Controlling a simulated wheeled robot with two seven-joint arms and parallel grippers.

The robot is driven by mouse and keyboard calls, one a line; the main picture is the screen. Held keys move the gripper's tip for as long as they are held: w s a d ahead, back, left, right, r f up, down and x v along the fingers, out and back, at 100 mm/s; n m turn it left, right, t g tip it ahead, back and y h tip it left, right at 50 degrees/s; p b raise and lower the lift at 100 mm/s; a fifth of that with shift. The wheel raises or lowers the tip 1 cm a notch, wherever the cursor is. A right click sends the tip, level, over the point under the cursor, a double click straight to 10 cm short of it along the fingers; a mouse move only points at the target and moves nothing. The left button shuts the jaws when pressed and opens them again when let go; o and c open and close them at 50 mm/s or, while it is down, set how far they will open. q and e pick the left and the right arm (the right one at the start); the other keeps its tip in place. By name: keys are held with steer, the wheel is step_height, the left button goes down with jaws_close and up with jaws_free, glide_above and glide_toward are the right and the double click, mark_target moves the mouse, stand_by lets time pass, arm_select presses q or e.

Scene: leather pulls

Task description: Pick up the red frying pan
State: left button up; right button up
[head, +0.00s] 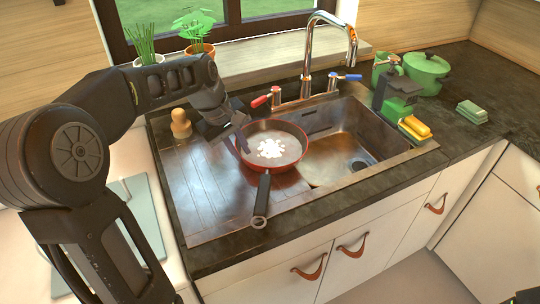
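The red frying pan (274,162) sits on the metal sink unit, between the ribbed drainboard and the basin. White lumps (271,148) lie in its middle. Its black handle (262,196) points toward the front edge. My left gripper (244,131) is at the pan's far left rim, its fingers apart and pointing down toward the rim. I cannot tell whether it touches the pan.
The sink basin (345,150) is right of the pan, with a tall faucet (308,55) behind. A wooden-coloured knobbed object (181,124) stands left of the gripper. A soap bottle (394,88), sponges (414,128) and a green pot (427,72) are at right. Potted plants (197,48) stand behind.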

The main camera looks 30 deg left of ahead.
mark_target(244, 156)
arm_select(q)
steer(key=x, duration=0.4)
steer(key=shift+f, duration=0.1)
stand_by(0.4)
jaws_close()
stand_by(1.3)
